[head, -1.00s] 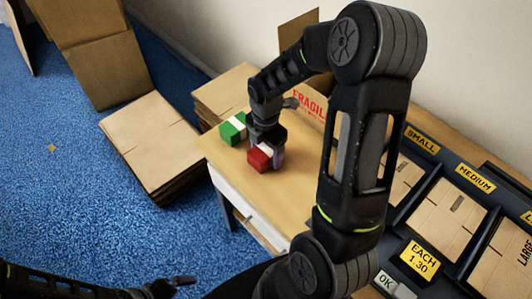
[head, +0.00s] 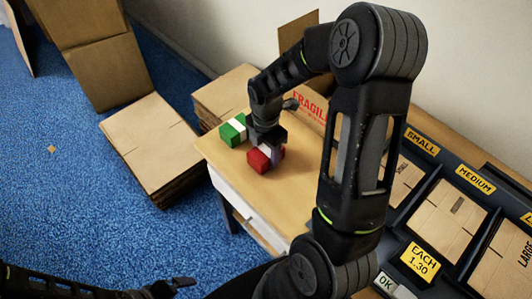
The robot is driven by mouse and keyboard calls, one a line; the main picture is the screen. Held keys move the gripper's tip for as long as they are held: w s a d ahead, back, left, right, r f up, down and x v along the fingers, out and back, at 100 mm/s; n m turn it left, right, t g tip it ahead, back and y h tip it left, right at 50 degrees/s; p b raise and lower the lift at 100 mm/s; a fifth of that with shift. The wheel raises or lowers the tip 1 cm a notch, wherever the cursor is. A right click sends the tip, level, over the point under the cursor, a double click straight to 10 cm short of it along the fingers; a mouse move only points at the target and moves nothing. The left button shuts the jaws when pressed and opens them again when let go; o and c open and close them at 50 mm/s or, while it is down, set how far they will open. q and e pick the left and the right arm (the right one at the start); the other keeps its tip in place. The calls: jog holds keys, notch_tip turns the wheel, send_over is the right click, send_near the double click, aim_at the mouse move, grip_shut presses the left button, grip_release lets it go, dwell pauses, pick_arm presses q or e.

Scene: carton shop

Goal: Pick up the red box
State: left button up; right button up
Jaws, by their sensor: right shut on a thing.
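The red box (head: 258,161) with a white band is at the left part of the wooden table, in the head view. My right gripper (head: 268,150) is over it from above and shut on it; its fingers hide part of the box. I cannot tell whether the box touches the tabletop. My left gripper (head: 178,284) is low at the bottom left, over the floor, away from the table; its jaws are too small and dark to read.
A green box (head: 231,133) with a white band stands close behind the red box. A cardboard box marked FRAGILE (head: 309,104) is at the back. A black tray (head: 427,219) with carton compartments is at right. The tabletop (head: 290,196) in front is clear.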

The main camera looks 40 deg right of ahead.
aim_at(266, 150)
notch_tip(266, 150, up, 10)
dwell(0.5)
jog(key=shift+f, duration=0.1)
dwell(0.4)
